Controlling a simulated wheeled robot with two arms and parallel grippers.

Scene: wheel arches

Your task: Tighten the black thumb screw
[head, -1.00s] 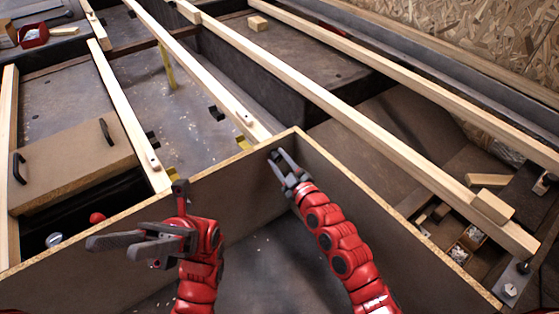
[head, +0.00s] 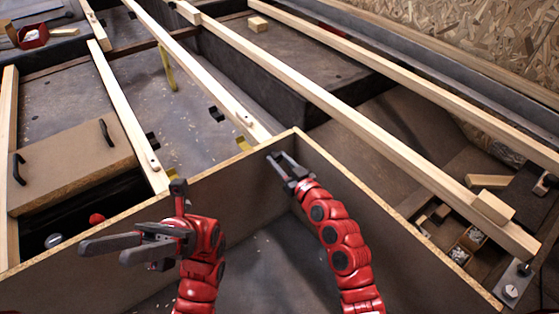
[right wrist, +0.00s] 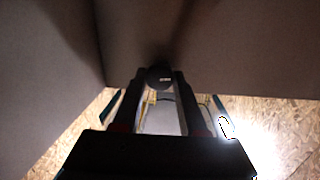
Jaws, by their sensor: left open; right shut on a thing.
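The black thumb screw (right wrist: 160,77) shows in the right wrist view as a dark round knob at the inner board wall of the box. My right gripper (head: 277,157) reaches to that wall near the box's far corner. Its two fingers are shut on the knob, one on each side, in the right wrist view (right wrist: 162,84). The fingers hide the screw in the head view, and its shaft cannot be seen. My left gripper (head: 102,252) is open and empty, at the lower left over the near board wall, apart from the screw.
The box's board walls (head: 370,195) rise on both sides of my right arm. Long wooden beams (head: 340,110) run beyond the box. A brown case with black handles (head: 75,150) lies at the left. Small bins of hardware (head: 470,237) sit at the lower right.

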